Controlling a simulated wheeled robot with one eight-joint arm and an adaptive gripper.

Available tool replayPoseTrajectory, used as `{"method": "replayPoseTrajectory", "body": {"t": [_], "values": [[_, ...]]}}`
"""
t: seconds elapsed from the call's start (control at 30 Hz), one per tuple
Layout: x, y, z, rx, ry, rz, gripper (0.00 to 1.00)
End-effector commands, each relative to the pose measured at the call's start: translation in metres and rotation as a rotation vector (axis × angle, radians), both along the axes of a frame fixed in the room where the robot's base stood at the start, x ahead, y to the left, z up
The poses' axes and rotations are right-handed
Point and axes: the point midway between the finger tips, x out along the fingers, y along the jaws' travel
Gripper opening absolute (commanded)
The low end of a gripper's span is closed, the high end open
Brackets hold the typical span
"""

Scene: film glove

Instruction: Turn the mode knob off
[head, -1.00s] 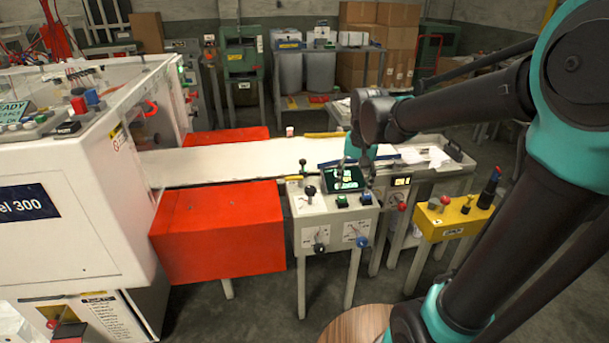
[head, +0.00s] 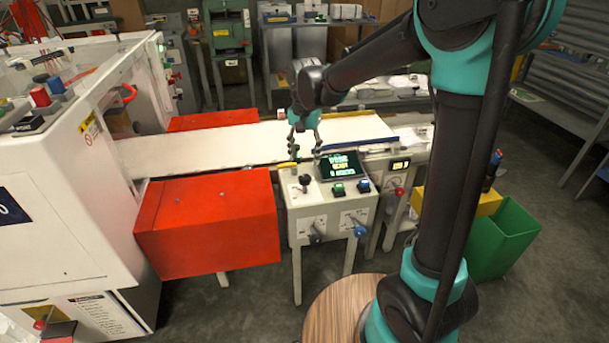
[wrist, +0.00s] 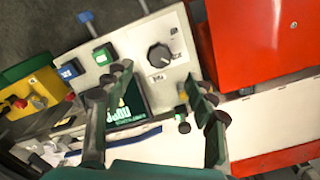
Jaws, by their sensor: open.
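A round black knob (head: 304,182) with a pale mark stands on the top panel of a light grey control box (head: 300,212). It also shows in the wrist view (wrist: 160,56), beside the green button (wrist: 104,54) and a small printed label; I cannot read its setting. My gripper (head: 305,152) hangs just above and behind the knob in the head view. The fingers are empty and look apart from the knob.
A lit screen (head: 340,165) and a blue button (head: 363,185) sit right of the knob. Two levers hang on the box front. A red block (head: 205,225) stands left, a white conveyor (head: 215,150) behind. A green bin (head: 503,240) is at the right.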

Motion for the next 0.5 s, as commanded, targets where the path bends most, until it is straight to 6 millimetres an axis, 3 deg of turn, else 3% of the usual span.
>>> {"method": "replayPoseTrajectory", "body": {"t": [0.2,0.5], "values": [[0.001,0.000,-0.043,0.000,0.000,0.000,0.56],[0.000,0.000,-0.077,0.000,0.000,0.000,0.56]]}}
